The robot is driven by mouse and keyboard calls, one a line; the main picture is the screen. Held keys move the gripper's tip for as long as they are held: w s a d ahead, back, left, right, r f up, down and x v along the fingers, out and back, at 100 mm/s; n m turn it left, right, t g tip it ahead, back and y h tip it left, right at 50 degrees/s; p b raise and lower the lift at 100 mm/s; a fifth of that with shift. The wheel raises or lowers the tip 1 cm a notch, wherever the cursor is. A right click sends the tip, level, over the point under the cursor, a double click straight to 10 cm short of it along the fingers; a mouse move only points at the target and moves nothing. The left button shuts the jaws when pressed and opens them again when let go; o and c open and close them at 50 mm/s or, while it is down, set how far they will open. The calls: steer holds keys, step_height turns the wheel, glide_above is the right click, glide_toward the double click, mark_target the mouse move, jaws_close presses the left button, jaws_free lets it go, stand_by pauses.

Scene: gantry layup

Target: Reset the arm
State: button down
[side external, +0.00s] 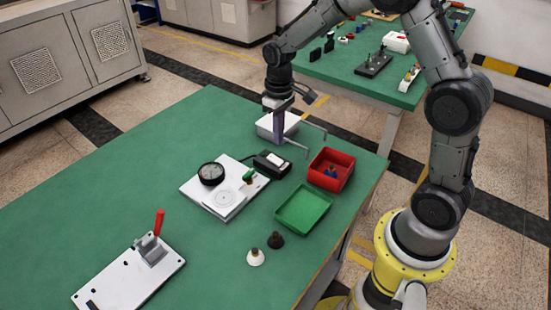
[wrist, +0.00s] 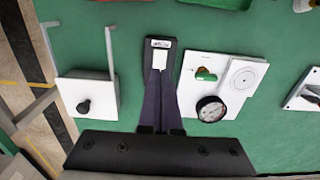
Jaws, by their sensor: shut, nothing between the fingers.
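My gripper (side external: 278,138) hangs from my arm over the far right part of the green table, fingers pointing down. In the wrist view its two dark purple fingers (wrist: 160,85) lie together with nothing between them. In the side external view it is in front of a white box (side external: 264,127) and hides part of it. In the wrist view this box, with a black knob, is left of the fingers, apart from them. A black device with a white label (wrist: 159,52) shows just beyond the fingertips; how far below them it is I cannot tell.
A white plate (side external: 195,189) carries a black dial gauge (side external: 211,174) and a green part. A red-handled clamp (side external: 158,224) stands front left. The table's left is clear.

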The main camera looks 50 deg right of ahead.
steer(key=s+a+r+t, duration=0.2)
steer(key=s+r, duration=0.2)
steer(key=r, duration=0.4)
steer(key=s+a+r+t, duration=0.2)
steer(key=s+r, duration=0.2)
steer(key=r, duration=0.5)
steer(key=s+a+f+t, duration=0.1)
steer(key=s+f, duration=0.1)
steer(key=s, duration=1.4)
steer(key=shift+a+t, duration=0.25)
steer(key=shift+t, duration=0.05)
